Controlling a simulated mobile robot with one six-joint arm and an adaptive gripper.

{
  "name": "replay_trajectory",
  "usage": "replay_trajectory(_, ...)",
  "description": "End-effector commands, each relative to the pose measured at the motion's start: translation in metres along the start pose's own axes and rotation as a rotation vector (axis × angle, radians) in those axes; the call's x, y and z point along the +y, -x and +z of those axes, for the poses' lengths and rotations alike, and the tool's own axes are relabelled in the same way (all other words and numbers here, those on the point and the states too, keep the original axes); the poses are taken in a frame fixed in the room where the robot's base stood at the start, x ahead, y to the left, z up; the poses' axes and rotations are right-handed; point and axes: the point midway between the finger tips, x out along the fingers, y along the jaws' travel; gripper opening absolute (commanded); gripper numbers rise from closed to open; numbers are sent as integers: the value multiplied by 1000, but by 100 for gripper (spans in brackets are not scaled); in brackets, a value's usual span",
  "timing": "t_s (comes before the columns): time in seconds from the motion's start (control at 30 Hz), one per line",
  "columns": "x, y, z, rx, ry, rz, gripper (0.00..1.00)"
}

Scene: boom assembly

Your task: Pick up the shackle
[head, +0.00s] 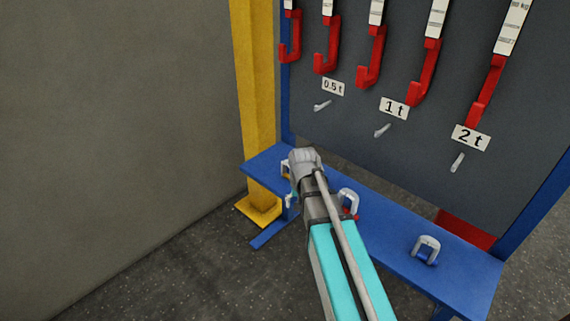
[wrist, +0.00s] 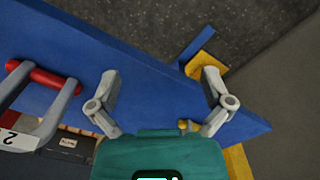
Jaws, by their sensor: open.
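In the head view my arm's end hides part of the shelf's left end. A grey shackle with a red pin (head: 350,201) sits on the shelf just right of my arm; it also shows left of the fingers in the wrist view (wrist: 40,76). A grey shackle with a blue pin (head: 428,248) stands farther right. A shackle with a yellowish pin (head: 285,168) is mostly hidden behind my wrist.
The blue shelf (head: 390,238) runs below a dark panel (head: 400,60) with red hooks, small pegs and labels 0.5 t, 1 t and 2 t. A yellow post (head: 256,90) stands at the shelf's left end. The floor to the left is clear.

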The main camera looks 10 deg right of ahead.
Motion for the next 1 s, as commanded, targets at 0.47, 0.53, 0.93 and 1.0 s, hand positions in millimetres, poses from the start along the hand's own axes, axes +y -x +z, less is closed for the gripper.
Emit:
replay_trajectory(0.47, -41, 103, -127, 0, -396, 0, 100)
replay_trajectory(0.53, -46, 115, -143, 0, -450, 0, 100)
replay_trajectory(0.93, -59, 143, -184, 0, -611, 0, 100)
replay_trajectory(1.0, -59, 143, -185, 0, -615, 0, 100)
